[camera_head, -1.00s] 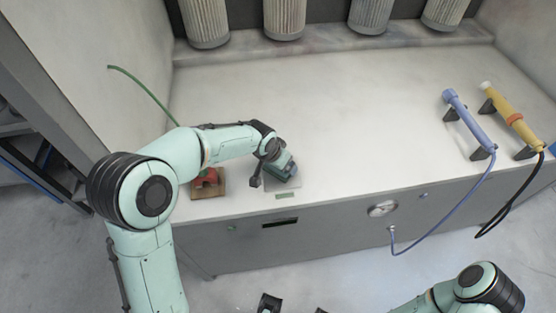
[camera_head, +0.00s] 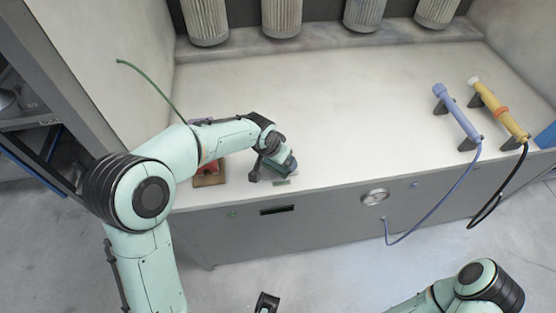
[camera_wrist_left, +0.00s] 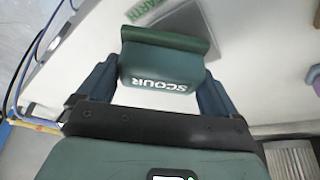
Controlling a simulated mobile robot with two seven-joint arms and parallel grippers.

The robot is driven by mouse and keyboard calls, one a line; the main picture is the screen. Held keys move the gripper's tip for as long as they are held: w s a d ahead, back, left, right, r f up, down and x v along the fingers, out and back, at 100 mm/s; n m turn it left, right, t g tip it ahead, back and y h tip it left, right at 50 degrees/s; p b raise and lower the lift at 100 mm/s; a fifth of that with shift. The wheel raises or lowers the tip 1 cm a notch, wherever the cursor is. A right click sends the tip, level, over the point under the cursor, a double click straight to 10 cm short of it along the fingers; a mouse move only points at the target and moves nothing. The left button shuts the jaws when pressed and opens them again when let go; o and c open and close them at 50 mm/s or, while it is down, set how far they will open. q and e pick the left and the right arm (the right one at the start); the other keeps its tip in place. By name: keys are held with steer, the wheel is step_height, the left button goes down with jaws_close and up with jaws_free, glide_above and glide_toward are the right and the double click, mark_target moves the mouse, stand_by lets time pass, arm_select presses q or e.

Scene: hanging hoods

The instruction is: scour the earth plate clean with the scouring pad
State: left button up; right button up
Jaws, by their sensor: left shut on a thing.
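My left gripper (camera_head: 270,160) is shut on the dark green scouring pad (camera_head: 283,163), low over the near edge of the bench. In the left wrist view the pad (camera_wrist_left: 160,66), marked "SCOUR", sits between the two fingers. The grey earth plate (camera_wrist_left: 150,9) shows in part beyond the pad, with a green "EARTH" label (camera_wrist_left: 232,10) beside it. In the head view the pad and gripper hide most of the plate; whether the pad touches it I cannot tell. One finger of my right gripper (camera_head: 267,303) shows at the bottom edge, away from the bench.
A wooden holder with a red thing (camera_head: 208,172) stands left of the gripper. A blue tool (camera_head: 457,112) and a yellow tool (camera_head: 500,112) rest on stands at the right, with hanging cables. A green rod (camera_head: 147,86) rises at the left. The bench middle (camera_head: 340,110) is clear.

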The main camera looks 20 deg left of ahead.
arm_select(q)
step_height(320, 180, up, 2)
steer(key=shift+r+p, duration=0.1)
steer(key=shift+p, duration=0.45)
steer(key=shift+s+r+p, duration=0.1)
steer(key=shift+r+p, duration=0.65)
steer(key=shift+r, duration=0.35)
